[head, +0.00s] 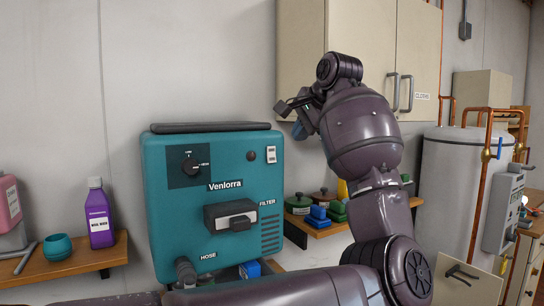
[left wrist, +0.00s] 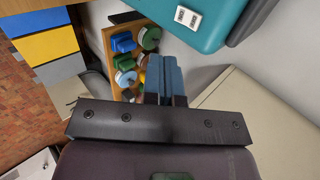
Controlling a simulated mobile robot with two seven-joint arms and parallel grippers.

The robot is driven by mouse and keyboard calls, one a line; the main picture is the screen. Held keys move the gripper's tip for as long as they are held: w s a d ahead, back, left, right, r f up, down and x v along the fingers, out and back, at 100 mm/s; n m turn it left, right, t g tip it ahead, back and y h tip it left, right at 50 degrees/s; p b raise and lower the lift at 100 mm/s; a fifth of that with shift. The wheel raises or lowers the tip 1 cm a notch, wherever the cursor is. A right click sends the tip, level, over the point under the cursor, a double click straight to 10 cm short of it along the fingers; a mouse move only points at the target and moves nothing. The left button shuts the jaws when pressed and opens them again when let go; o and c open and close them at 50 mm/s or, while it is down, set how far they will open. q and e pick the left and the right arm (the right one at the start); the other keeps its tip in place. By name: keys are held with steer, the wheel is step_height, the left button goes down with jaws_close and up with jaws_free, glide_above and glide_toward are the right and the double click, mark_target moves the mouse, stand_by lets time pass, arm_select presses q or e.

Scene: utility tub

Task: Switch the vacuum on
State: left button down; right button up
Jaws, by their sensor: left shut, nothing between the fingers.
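The vacuum (head: 225,245) is a teal box marked Venlorra against the wall in the head view. Its front has a dark round knob (head: 191,165), a small dark red round spot (head: 252,156) and a white two-part switch (head: 271,154) at the upper right. In the left wrist view the switch (left wrist: 188,17) shows at the top on the teal front. My left gripper (head: 299,131) is just right of the vacuum's upper right corner, apart from the switch. Its blue fingers (left wrist: 165,80) are shut and empty. My right gripper is not in view.
A shelf (head: 326,228) with pots and blue and green blocks is right of the vacuum. A left shelf (head: 70,263) holds a purple bottle (head: 98,214) and teal cup (head: 58,247). Cabinets (head: 360,45) hang above; a white tank (head: 450,190) stands right.

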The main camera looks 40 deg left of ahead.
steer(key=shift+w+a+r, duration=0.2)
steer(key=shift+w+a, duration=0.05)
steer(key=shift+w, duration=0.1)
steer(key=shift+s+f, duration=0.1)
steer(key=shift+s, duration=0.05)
